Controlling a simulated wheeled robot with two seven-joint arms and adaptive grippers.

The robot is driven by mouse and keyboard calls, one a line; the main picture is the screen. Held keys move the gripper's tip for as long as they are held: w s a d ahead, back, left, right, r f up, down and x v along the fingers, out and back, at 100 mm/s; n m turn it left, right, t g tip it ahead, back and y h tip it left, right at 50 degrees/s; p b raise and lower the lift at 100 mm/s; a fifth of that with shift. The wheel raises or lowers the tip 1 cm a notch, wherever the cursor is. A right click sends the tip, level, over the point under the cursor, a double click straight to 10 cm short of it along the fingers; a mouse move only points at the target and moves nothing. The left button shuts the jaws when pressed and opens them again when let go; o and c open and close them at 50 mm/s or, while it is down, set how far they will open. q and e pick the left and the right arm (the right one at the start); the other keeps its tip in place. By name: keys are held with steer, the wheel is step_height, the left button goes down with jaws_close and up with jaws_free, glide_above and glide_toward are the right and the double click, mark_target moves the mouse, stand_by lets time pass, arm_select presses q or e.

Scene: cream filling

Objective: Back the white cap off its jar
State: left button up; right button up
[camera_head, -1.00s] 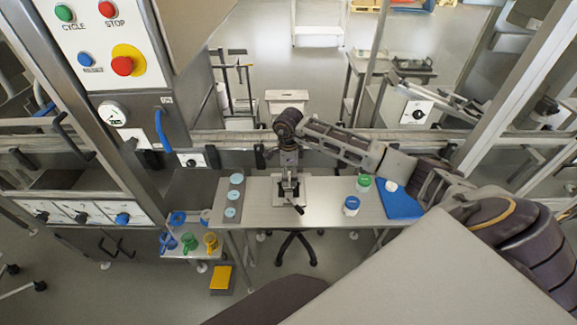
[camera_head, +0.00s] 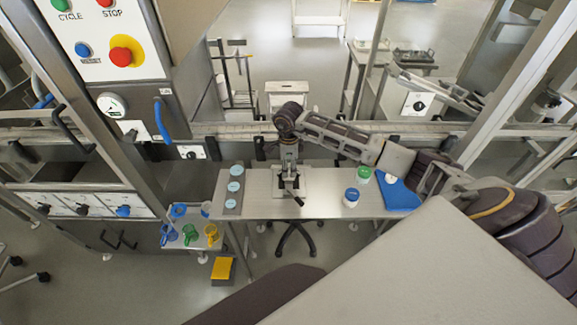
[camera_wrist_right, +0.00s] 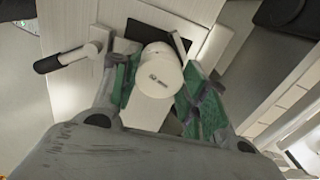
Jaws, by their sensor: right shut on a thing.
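The white cap (camera_wrist_right: 160,72) shows from above in the right wrist view, between the green-padded fingers of my right gripper (camera_wrist_right: 158,98). The gripper is shut on it, with one finger on each side. The jar body below is mostly hidden by the cap and fingers, and I cannot tell how far the cap sits on its thread. In the head view my right gripper (camera_head: 289,177) points down over a pale holder (camera_head: 304,183) on the steel table. A black-handled lever (camera_wrist_right: 62,61) sticks out beside the cap. My left gripper is not in view.
A blue-capped jar (camera_head: 351,197) and a green-capped jar (camera_head: 364,174) stand right of the holder, near a blue mat (camera_head: 401,199). A grey strip with pale blue discs (camera_head: 235,186) lies at the table's left. Coloured mugs (camera_head: 190,234) stand on a lower side table.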

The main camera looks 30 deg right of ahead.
mark_target(289, 168)
steer(key=shift+n, duration=0.3)
steer(key=shift+c, duration=0.3)
steer(key=shift+n+b, duration=1.75)
steer(key=shift+n, duration=0.45)
steer(key=shift+n+b, duration=0.35)
steer(key=shift+n, duration=0.25)
steer(key=shift+s+n+y+b, duration=0.1)
steer(key=shift+n+y+b, duration=0.2)
steer(key=shift+n+b, duration=1.75)
steer(key=shift+n+p, duration=0.5)
steer(key=shift+n, duration=0.05)
steer(key=shift+r+p, duration=0.5)
steer(key=shift+r, duration=1.05)
